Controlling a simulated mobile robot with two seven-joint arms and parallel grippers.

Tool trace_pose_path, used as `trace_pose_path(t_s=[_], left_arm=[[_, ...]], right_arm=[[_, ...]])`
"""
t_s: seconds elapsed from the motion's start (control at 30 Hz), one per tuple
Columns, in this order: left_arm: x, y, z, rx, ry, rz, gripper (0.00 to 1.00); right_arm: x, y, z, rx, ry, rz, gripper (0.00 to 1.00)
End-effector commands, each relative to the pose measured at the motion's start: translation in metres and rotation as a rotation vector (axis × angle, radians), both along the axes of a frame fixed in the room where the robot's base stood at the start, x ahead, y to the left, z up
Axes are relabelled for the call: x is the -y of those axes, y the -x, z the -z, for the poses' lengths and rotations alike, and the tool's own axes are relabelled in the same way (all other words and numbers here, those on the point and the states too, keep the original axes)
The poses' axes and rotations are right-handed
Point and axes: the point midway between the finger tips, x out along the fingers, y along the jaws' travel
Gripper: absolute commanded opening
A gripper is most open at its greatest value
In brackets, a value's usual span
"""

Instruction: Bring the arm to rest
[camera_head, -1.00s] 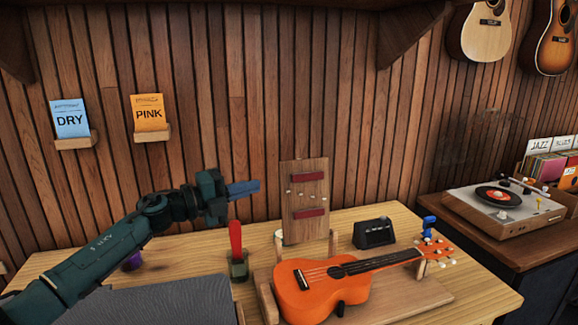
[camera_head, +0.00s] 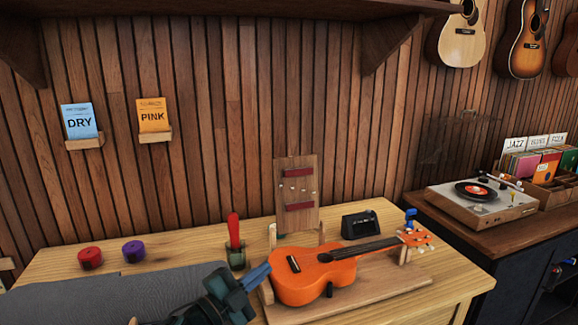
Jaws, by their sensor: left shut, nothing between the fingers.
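My left gripper (camera_head: 256,277) is low at the front of the workbench (camera_head: 180,248), over the edge of the grey mat (camera_head: 110,299). Its blue fingers are shut with nothing between them. They point up and right, close to the orange ukulele (camera_head: 308,276) in the picture; I cannot tell whether they touch its wooden cradle. The rest of my left arm is mostly below the picture. My right gripper is not in view.
A red-handled tool (camera_head: 233,230) stands in a small holder behind my gripper. Red (camera_head: 90,257) and purple (camera_head: 134,251) round items sit at the left. An upright wooden board (camera_head: 298,195) and a dark device (camera_head: 360,224) stand behind the ukulele. A turntable (camera_head: 481,201) is at right.

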Motion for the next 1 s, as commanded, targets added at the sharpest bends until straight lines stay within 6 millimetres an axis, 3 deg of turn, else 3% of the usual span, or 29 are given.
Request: trace_pose_path(t_s=[0.03, 0.2, 0.37, 0.5, 0.7, 0.83, 1.0], left_arm=[[0.001, 0.018, 0.021, -0.088, 0.068, -0.033, 0.00], [-0.013, 0.073, 0.081, -0.378, 0.262, -0.181, 0.00], [-0.035, 0.138, 0.135, -0.664, 0.406, -0.337, 0.00], [-0.056, 0.201, 0.174, -0.899, 0.498, -0.473, 0.00], [-0.076, 0.267, 0.201, -1.113, 0.562, -0.601, 0.00], [-0.081, 0.283, 0.206, -1.164, 0.573, -0.631, 0.00], [-0.082, 0.285, 0.207, -1.170, 0.574, -0.635, 0.00]], right_arm=[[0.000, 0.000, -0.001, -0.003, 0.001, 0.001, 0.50], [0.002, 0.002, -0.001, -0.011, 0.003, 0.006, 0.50], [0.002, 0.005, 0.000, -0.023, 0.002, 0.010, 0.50], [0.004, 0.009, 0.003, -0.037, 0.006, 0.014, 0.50], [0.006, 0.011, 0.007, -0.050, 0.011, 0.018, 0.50], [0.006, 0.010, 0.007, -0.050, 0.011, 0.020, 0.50], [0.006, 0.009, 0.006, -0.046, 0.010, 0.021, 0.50]])
